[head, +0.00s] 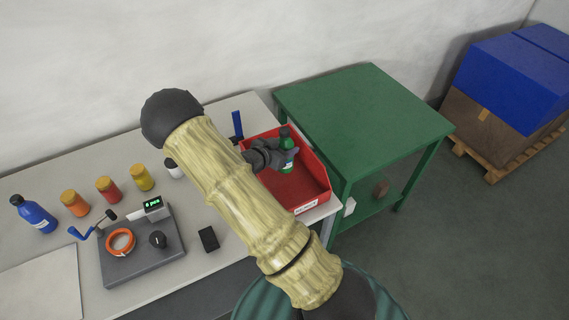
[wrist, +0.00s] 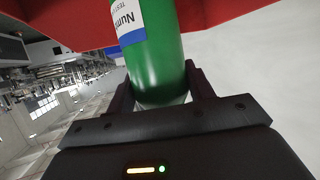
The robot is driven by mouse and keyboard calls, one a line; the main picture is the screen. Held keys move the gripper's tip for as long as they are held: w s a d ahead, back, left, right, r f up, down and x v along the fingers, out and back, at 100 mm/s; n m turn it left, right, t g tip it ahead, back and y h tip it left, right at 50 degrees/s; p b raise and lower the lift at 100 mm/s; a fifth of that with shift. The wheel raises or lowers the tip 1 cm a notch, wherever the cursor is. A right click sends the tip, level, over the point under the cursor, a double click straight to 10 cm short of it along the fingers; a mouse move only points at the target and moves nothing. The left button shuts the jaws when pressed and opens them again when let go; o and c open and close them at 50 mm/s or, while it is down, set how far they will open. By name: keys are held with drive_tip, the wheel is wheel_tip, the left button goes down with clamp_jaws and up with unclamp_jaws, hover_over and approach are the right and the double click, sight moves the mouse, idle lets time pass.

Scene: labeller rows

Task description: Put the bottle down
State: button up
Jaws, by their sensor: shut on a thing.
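A green bottle (head: 286,153) with a dark cap and a white label stands roughly upright in the head view, over the red bin (head: 318,170). My gripper (head: 277,156) reaches it from the left and is shut on it. In the wrist view the green bottle (wrist: 156,65) fills the space between the two dark fingers (wrist: 160,95), and its white and blue label shows. The red bin's wall (wrist: 225,12) is close behind it. I cannot tell whether the bottle's base touches the bin floor.
The bin stands at the right end of a pale table (head: 60,165). A blue bottle (head: 34,214), several capped jars (head: 108,189) and a grey device (head: 140,250) with an orange ring are to the left. A green table (head: 365,110) with a bare top stands right.

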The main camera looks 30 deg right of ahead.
drive_tip(key=f, duration=0.2)
drive_tip(key=shift+w+f, duration=0.2)
drive_tip(key=shift+f, duration=0.1)
drive_tip(key=shift+s+r, duration=0.1)
drive_tip(key=shift+s, duration=0.1)
drive_tip(key=shift+d+f+p, duration=0.1)
drive_tip(key=shift+f+p, duration=0.75)
drive_tip(key=shift+f, duration=1.3)
drive_tip(key=shift+f+b, duration=0.35)
drive_tip(key=shift+b, duration=0.05)
drive_tip(key=o, duration=0.8)
drive_tip(key=shift+s, duration=0.1)
drive_tip(key=shift+o, duration=1.2)
drive_tip(key=shift+f, duration=0.1)
